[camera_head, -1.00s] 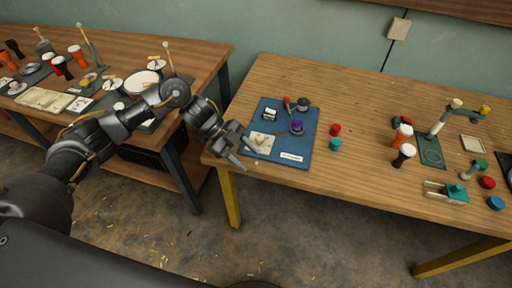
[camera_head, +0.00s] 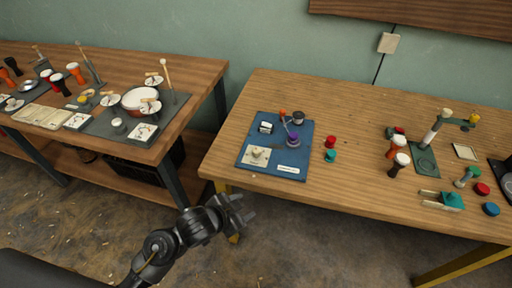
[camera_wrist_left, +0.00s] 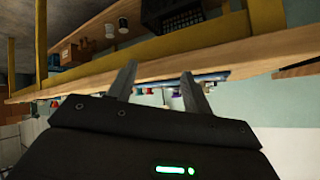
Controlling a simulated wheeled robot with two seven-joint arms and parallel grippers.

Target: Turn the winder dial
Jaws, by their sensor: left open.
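A blue mat (camera_head: 303,146) lies at the left end of the right-hand table. On its front left is a pale square plate with a cream knob (camera_head: 257,152), which looks like the dial. Behind it stand a purple round piece (camera_head: 293,138), an orange-tipped lever (camera_head: 283,114) and a small dark-and-white block (camera_head: 265,127). I cannot tell which of these parts form the winder. My left gripper (camera_head: 243,208) is open and empty, in front of the table's edge and apart from the mat. Its spread fingers (camera_wrist_left: 160,72) also show in the left wrist view. My right gripper is not in view.
Red and green caps (camera_head: 330,148) stand right of the mat. Goblet drums (camera_head: 398,162) and a stand (camera_head: 430,132) are farther right. Another table with drums (camera_head: 139,99) is at left. The table's front edge lies between my left gripper and the mat.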

